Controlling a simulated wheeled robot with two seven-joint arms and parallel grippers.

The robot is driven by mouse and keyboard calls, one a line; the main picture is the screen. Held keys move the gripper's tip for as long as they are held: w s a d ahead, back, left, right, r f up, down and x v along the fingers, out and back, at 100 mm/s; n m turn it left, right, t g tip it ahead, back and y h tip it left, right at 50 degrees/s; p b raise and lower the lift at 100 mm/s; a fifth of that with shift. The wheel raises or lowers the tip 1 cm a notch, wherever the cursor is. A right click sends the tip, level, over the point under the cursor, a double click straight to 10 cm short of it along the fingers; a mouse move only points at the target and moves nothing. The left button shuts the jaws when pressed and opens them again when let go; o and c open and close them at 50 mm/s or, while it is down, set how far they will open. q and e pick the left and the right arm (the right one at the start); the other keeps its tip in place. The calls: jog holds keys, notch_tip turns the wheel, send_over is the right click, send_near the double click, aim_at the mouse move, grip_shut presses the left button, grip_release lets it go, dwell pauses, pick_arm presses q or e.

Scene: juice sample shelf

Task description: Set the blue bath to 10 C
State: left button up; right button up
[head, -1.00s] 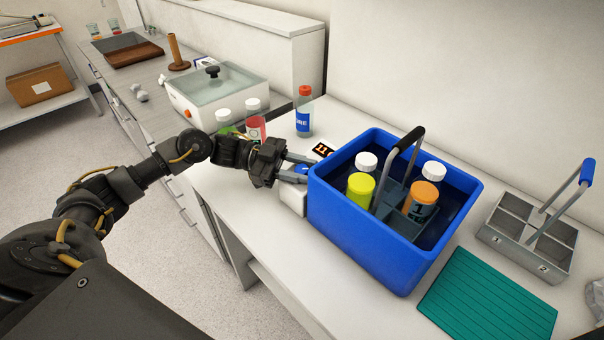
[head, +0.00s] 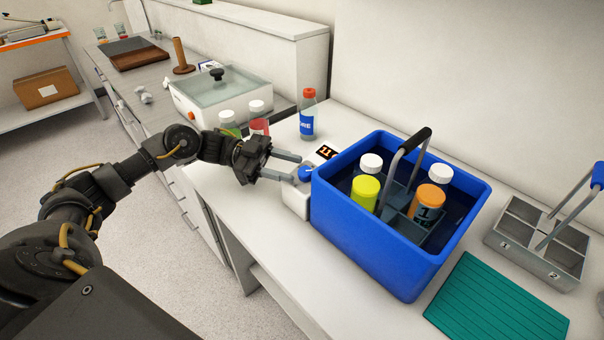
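The blue bath (head: 365,240) is an open blue tub on the bench, with dark liquid and a handled carrier of bottles inside. A white control box (head: 297,203) sits at its left side, with a blue knob (head: 305,173) on it. A small black display (head: 325,152) with orange digits stands behind the knob; it seems to read 11, partly cut off by the tub. My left gripper (head: 289,168) is open, its two fingers apart and pointing at the knob from the left. I cannot tell whether a fingertip touches the knob. My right gripper is out of view.
A red-capped bottle (head: 308,114) stands behind my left gripper. A white lidded bath (head: 225,95) and two white-capped bottles are farther left. A grey divided carrier (head: 530,248) and a green mat (head: 497,305) lie to the right.

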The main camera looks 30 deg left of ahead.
pick_arm(q)
jog(key=a, duration=0.2)
jog(key=a+b, duration=0.1)
jog(key=a, duration=0.3)
jog(key=shift+s+r, duration=0.15)
jog(key=shift+s, duration=0.25)
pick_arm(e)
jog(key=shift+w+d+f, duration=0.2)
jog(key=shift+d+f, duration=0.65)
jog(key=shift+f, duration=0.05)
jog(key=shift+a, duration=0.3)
pick_arm(q)
jog(key=shift+d, duration=0.1)
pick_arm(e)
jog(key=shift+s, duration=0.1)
